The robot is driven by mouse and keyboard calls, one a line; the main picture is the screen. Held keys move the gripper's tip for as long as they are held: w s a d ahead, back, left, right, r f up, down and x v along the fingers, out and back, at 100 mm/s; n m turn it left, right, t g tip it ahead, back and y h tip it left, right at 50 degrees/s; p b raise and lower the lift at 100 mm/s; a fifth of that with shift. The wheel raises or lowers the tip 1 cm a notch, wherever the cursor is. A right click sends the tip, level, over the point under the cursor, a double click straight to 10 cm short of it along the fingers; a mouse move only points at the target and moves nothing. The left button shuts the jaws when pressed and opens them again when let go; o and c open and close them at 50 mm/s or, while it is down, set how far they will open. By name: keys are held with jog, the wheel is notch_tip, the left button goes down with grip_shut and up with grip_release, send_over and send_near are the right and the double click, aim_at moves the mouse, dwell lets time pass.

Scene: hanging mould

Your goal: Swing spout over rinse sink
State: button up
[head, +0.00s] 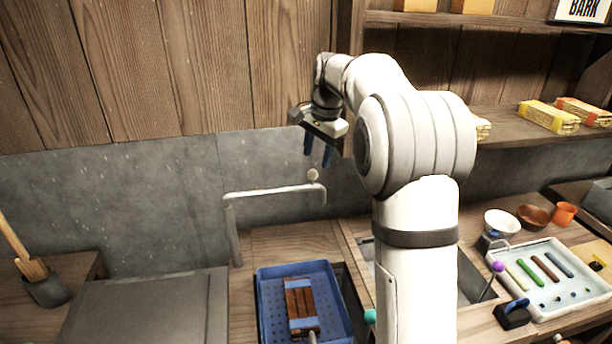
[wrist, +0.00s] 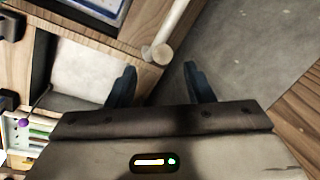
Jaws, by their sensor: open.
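The spout (head: 275,191) is a pale pipe that rises from the counter at the left, bends and runs level to the right, with a short downturned end. A round cream knob (head: 313,175) stands on top near that end. The spout (wrist: 176,25) and knob (wrist: 160,54) also show in the wrist view. My gripper (head: 318,154) is open and empty, pointing down above the knob; its two blue fingers (wrist: 160,85) are apart from it. The sink (head: 470,284) is partly hidden behind my arm. Its pale basin (wrist: 85,72) lies left of the spout end in the wrist view.
A blue tray (head: 338,287) holding a brown, blue-banded block sits below the spout. A pale tray (head: 536,304) of coloured sticks, bowls (head: 502,222) and an orange cup (head: 564,213) stand right. Shelves (head: 510,136) rise behind my arm. A grey wall (head: 160,200) backs the counter.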

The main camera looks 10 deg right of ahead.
aim_at(313, 175)
jog(key=shift+w+f, duration=0.25)
jog(key=shift+w, duration=0.05)
jog(key=f, duration=0.4)
jog(key=w+f, duration=0.1)
jog(key=f, duration=0.2)
jog(key=shift+a+f+p, duration=0.1)
jog(key=shift+a+p, duration=0.2)
jog(key=shift+a, duration=0.1)
jog(key=shift+c, duration=0.6)
grip_shut()
jog(key=shift+a, duration=0.35)
jog(key=shift+s+d, duration=0.1)
jog(key=shift+d, duration=0.1)
jog(key=shift+s+f+m+b, duration=0.15)
jog(key=shift+s+m+b, duration=0.15)
jog(key=shift+s+m, duration=0.15)
jog(key=s+a+m+h+b, duration=0.1)
jog(key=s+a+m, duration=0.3)
jog(key=s, duration=0.4)
jog(key=s+a+m+b, duration=0.4)
jog(key=s+m, duration=0.1)
jog(key=s, duration=0.3)
jog(key=shift+s+h+b, duration=0.35)
jog(key=shift+h, duration=0.05)
